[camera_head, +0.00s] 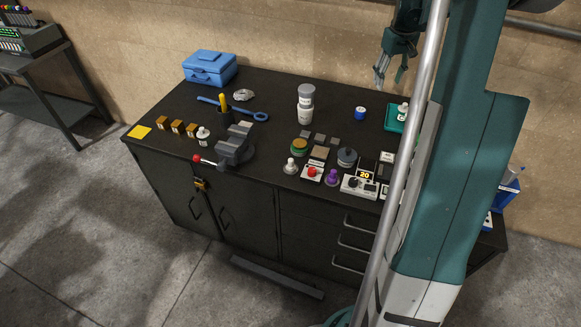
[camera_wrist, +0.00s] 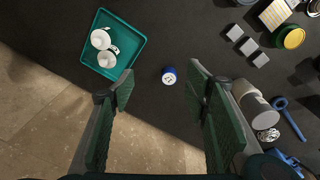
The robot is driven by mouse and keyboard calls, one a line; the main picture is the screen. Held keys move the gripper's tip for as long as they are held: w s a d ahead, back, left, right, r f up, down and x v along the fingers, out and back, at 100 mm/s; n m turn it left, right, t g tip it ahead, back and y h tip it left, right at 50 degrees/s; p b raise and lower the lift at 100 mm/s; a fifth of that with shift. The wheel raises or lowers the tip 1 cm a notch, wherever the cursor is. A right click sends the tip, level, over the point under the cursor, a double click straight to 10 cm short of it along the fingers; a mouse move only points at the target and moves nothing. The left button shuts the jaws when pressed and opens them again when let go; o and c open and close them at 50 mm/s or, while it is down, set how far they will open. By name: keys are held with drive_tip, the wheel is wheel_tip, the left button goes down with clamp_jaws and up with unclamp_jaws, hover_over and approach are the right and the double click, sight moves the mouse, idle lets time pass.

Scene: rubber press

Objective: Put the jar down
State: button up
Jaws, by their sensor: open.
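A white jar with a grey lid (camera_head: 305,104) stands upright on the dark bench, toward its back. In the wrist view the jar (camera_wrist: 253,103) is partly hidden behind the right finger. My gripper (camera_head: 389,80) hangs above the back right of the bench, fingers pointing down. In the wrist view my gripper (camera_wrist: 160,92) is open, with nothing between its pads. It is apart from the jar, to the right of it in the head view.
A small blue item with a white top (camera_head: 360,113) stands on the bench below my gripper. A teal tray (camera_wrist: 136,48) holding white items is beside it. Several blocks, a vise (camera_head: 235,146), a blue wrench and a blue box (camera_head: 209,67) occupy the left. Controls (camera_head: 358,187) crowd the front right.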

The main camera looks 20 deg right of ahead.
drive_tip(key=s+a+r+t, duration=0.1)
drive_tip(key=s+a+r, duration=0.25)
drive_tip(key=a, duration=0.75)
drive_tip(key=s+a+r+n+t, duration=0.15)
drive_tip(key=a+r, duration=0.35)
drive_tip(key=a, duration=0.6)
drive_tip(key=s+a+r+m, duration=0.1)
drive_tip(key=s+a+r, duration=0.25)
drive_tip(key=a, duration=0.75)
drive_tip(key=s+a+f+t, duration=0.2)
drive_tip(key=s+a+f, duration=0.1)
drive_tip(key=s+a, duration=0.7)
drive_tip(key=s+a+f+n+t, duration=0.1)
drive_tip(key=s+a+f, duration=0.2)
drive_tip(key=s+a, duration=0.8)
drive_tip(key=shift+s+a+f+t+y, duration=0.25)
drive_tip(key=shift+a+t+y, duration=0.15)
drive_tip(key=shift+a, duration=0.85)
drive_tip(key=shift+f+n, duration=0.1)
drive_tip(key=shift+n, duration=0.15)
